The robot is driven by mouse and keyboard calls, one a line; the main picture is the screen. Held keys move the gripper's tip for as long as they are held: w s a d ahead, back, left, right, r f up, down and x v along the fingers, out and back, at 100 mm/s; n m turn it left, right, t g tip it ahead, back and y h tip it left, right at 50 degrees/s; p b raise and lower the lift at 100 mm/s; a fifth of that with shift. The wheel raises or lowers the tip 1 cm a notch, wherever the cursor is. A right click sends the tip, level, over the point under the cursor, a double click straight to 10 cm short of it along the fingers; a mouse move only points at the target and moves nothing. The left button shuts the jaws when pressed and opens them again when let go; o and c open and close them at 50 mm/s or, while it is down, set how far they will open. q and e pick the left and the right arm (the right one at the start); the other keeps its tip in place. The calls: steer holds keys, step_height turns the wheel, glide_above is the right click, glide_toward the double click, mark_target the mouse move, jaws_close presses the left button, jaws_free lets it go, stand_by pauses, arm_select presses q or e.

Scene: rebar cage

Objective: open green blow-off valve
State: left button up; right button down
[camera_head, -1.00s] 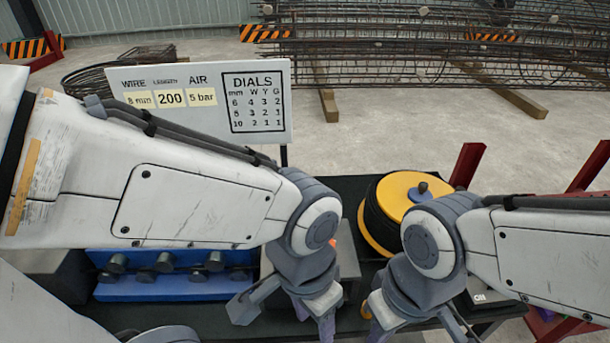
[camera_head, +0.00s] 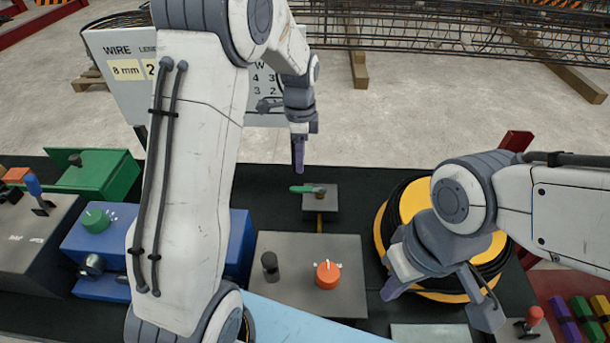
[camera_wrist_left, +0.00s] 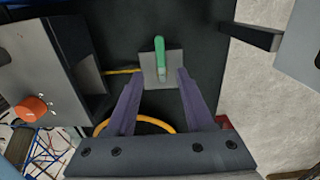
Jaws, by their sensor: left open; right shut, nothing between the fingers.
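The green blow-off valve lever (camera_head: 307,189) lies over a small grey plate (camera_head: 322,204) on the dark bench top, with a yellow line running from the plate. In the left wrist view the lever (camera_wrist_left: 159,51) appears just beyond the gap between my fingers. My left gripper (camera_head: 298,170) points down above and slightly behind the lever in the head view; its purple fingers (camera_wrist_left: 158,78) are apart and empty. No contact with the lever is visible. My right gripper (camera_head: 392,290) is shut and empty, in front of the yellow reel.
A grey box with an orange knob (camera_head: 328,274) sits in front of the valve. A yellow reel (camera_head: 405,203) with black hose stands to the right. A blue unit (camera_head: 85,235) and green box (camera_head: 100,175) are at left. A sign board (camera_head: 112,80) stands behind.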

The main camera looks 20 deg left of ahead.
mark_target(302, 189)
arm_select(q)
step_height(302, 189, down, 10)
steer(key=shift+d+f+p, duration=0.1)
steer(key=shift+f+p, duration=0.05)
steer(key=shift+p, duration=0.9)
jaws_close()
steer(key=shift+w, duration=0.1)
stand_by(0.7)
